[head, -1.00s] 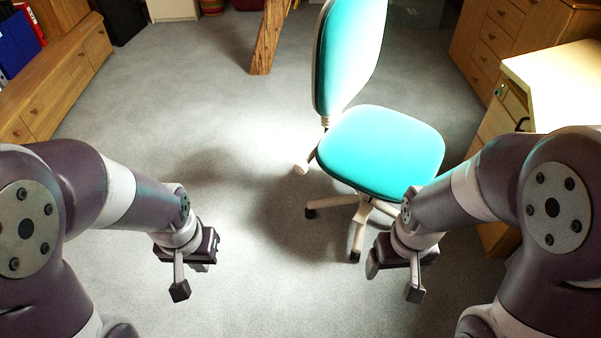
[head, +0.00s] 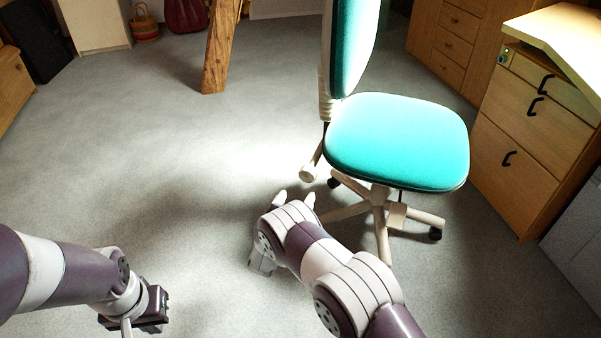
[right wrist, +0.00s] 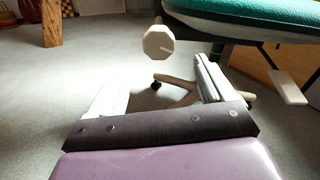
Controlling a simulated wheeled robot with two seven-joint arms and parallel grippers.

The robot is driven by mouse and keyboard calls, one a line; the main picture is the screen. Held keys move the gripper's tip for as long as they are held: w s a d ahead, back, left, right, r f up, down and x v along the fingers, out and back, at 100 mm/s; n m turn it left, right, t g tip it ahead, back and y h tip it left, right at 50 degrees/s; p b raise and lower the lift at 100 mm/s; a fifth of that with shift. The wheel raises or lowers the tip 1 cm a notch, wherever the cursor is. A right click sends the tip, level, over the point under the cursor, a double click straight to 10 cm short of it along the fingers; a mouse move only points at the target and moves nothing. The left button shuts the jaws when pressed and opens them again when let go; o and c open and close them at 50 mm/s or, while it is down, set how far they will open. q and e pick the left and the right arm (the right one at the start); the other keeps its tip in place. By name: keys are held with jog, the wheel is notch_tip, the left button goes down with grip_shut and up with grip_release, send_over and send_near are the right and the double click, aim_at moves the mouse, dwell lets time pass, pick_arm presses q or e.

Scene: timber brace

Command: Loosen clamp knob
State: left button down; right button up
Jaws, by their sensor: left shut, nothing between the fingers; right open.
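The clamp knob (head: 308,174) is a pale, faceted knob on a stem low behind the teal office chair (head: 398,140), below its backrest. In the right wrist view the knob (right wrist: 158,42) faces the camera, beyond and above the space between the fingers. My right gripper (head: 294,200) is open and empty, just short of the knob and apart from it. Its two pale fingers also show in the right wrist view (right wrist: 158,84). My left gripper (head: 128,325) is shut and empty at the lower left, far from the chair, partly cut off by the frame's edge.
The chair's pale foot legs (head: 383,215) spread over the floor close to my right arm. A wooden drawer unit (head: 515,160) with a pale desk top stands at right. A timber post (head: 220,55) stands farther back. The grey carpet at left is clear.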

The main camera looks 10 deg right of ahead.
aim_at(306, 177)
jog(key=b+x, duration=0.3)
jog(key=x, duration=0.3)
jog(key=b+x, duration=0.3)
jog(key=x, duration=0.3)
jog(key=shift+a+f, duration=0.1)
jog(key=shift+f, duration=0.1)
jog(key=shift+w+r, duration=0.15)
jog(key=shift+w, duration=0.1)
jog(key=shift+c, duration=0.3)
jog(key=c, duration=1)
